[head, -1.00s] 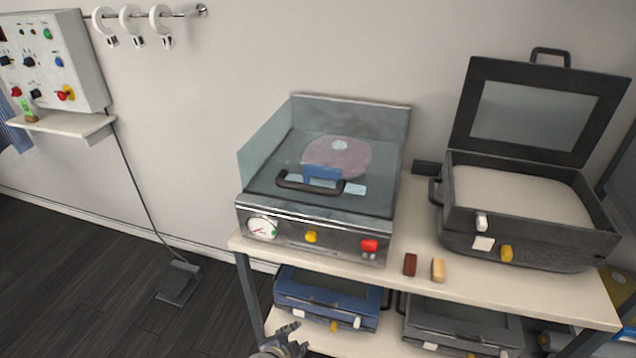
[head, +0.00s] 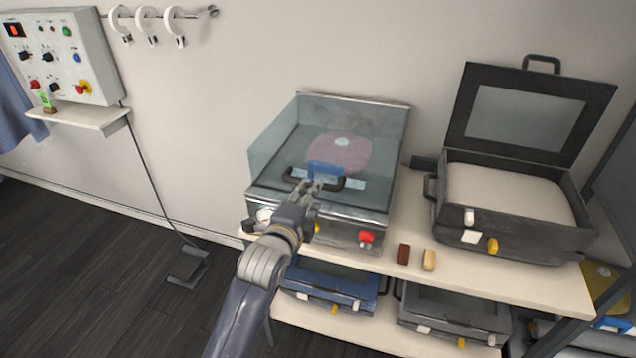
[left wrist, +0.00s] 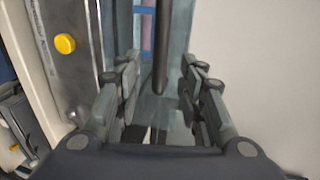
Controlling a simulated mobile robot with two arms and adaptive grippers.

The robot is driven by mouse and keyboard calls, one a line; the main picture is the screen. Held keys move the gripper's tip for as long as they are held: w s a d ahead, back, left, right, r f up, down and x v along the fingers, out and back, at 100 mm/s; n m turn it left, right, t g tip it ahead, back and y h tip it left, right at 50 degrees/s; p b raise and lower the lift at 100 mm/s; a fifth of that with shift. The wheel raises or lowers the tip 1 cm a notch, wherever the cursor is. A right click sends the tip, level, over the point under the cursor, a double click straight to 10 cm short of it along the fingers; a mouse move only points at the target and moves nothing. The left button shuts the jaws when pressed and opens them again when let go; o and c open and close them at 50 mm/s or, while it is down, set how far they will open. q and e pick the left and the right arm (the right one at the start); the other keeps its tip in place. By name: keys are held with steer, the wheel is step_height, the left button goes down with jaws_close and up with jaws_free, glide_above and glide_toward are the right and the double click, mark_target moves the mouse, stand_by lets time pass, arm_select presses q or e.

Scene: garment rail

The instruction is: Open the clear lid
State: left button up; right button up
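The clear lid (head: 290,155) lies flat and closed over the steel machine on the table. A pinkish round piece (head: 352,152) shows through it. The lid's black bar handle (head: 332,183) runs along its front, next to a blue block (head: 325,168). My left gripper (head: 308,188) is at the left half of the handle and partly hides it. In the left wrist view, the left gripper's (left wrist: 160,105) fingers are apart, with the dark handle (left wrist: 161,50) lined up between them. Contact with the handle cannot be told. My right gripper is not in view.
A red button (head: 366,237) is on the machine's front. A dark case (head: 525,232) with its lid raised stands to the right. A brown block (head: 404,254) and a tan block (head: 429,260) lie by the table's front edge. Cases fill the shelf below.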

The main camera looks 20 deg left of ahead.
arm_select(q)
steer(key=shift+p+x, duration=0.6)
steer(key=shift+x, duration=2.95)
jaws_close()
